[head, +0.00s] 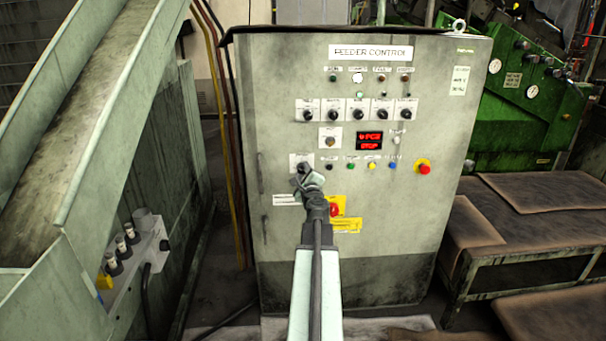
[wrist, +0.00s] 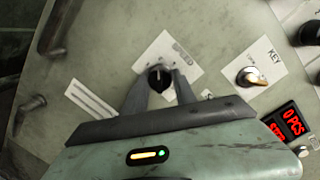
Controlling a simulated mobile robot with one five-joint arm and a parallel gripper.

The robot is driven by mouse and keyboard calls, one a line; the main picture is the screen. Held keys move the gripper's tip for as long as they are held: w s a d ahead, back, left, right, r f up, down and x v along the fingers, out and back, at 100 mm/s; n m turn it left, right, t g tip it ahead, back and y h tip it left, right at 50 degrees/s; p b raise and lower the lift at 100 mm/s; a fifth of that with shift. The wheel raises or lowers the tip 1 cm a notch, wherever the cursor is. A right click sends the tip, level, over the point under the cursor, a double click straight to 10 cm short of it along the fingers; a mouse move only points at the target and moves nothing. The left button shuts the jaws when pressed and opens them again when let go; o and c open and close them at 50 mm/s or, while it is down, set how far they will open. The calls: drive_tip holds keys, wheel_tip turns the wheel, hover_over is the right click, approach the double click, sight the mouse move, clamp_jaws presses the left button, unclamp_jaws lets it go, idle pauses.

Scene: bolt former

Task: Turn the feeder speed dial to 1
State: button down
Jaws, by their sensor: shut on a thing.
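A black dial (wrist: 158,73) sits on a white label plate in the wrist view, on the grey face of the feeder control cabinet (head: 285,100). In the head view the dial (head: 301,166) is at the lower left of the panel, partly covered by my gripper (head: 304,177). My gripper (wrist: 161,82) is shut on the dial, with one finger on each side of it. A pale mark shows on the knob.
A key switch (wrist: 252,77) and a red number display (head: 370,140) are to the right of the dial. A red emergency button (head: 424,169) and a red switch on yellow (head: 335,209) are nearby. A conveyor chute (head: 85,110) stands left.

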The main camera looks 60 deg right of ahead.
drive_tip(key=shift+d, duration=0.1)
drive_tip(key=n+p, duration=0.1)
drive_tip(key=n, duration=0.2)
drive_tip(key=shift+r+n+g, duration=0.15)
drive_tip(key=shift+n+g, duration=0.15)
drive_tip(key=shift+n, duration=0.1)
drive_tip(key=shift+n+p, duration=0.4)
drive_tip(key=shift+n, duration=1.6)
drive_tip(key=c, duration=1)
unclamp_jaws()
